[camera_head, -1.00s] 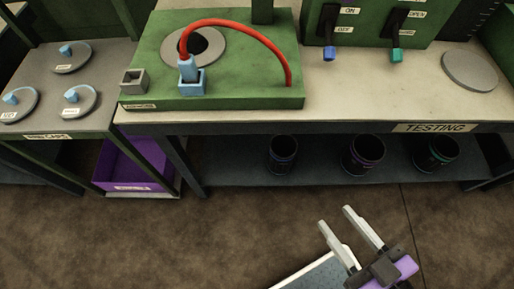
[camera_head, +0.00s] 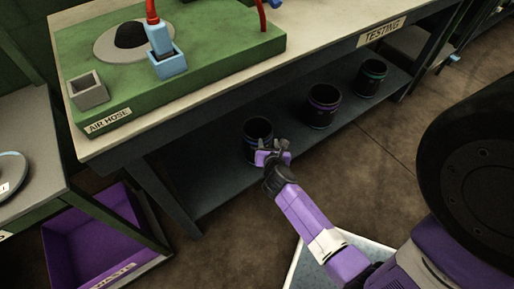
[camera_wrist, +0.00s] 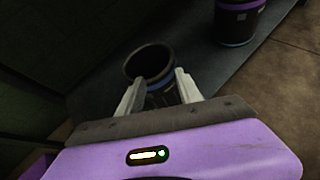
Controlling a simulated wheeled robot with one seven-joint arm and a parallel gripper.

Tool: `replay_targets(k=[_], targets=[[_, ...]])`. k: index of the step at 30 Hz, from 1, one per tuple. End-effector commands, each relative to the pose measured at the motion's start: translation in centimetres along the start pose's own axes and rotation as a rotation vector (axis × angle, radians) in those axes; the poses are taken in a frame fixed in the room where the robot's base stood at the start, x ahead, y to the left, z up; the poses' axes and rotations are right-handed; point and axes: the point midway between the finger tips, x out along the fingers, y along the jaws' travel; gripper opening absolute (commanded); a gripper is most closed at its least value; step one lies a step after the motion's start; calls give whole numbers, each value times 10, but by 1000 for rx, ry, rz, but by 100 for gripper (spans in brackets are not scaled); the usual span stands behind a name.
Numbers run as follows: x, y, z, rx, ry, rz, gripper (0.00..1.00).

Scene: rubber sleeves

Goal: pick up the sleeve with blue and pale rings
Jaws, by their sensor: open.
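The sleeve with blue and pale rings (camera_head: 250,147) is a black open-topped cylinder, upright on the dark lower shelf, leftmost of three sleeves. My gripper (camera_head: 273,145) is right at it and covers part of its front side. In the wrist view, the sleeve (camera_wrist: 158,86) shows its open rim and a blue band; its pale ring is not clear. The fingers of my gripper (camera_wrist: 160,79) are spread apart, one toward each side of the sleeve. I cannot tell whether they touch it.
A purple-ringed sleeve (camera_head: 322,106) and a teal-ringed sleeve (camera_head: 371,79) stand farther right on the shelf (camera_head: 217,187). The green-and-cream bench top (camera_head: 308,31) overhangs it. A purple bin (camera_head: 92,232) sits on the floor at left.

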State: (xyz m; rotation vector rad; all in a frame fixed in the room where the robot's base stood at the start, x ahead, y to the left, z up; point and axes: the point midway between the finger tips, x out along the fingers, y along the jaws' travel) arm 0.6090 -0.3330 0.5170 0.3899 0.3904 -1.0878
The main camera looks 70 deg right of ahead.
Motion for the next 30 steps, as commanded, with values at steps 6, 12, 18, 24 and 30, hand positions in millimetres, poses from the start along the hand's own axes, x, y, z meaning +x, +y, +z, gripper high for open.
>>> replay_targets(k=[6,12,18,24,30], targets=[[32,-13,7,-103,-13,-56,42],[66,-14,6,-103,-13,-54,42],[86,-15,7,-103,-13,-52,42],[102,-19,5,-100,-13,-53,42],[130,-24,3,-102,-13,-51,42]])
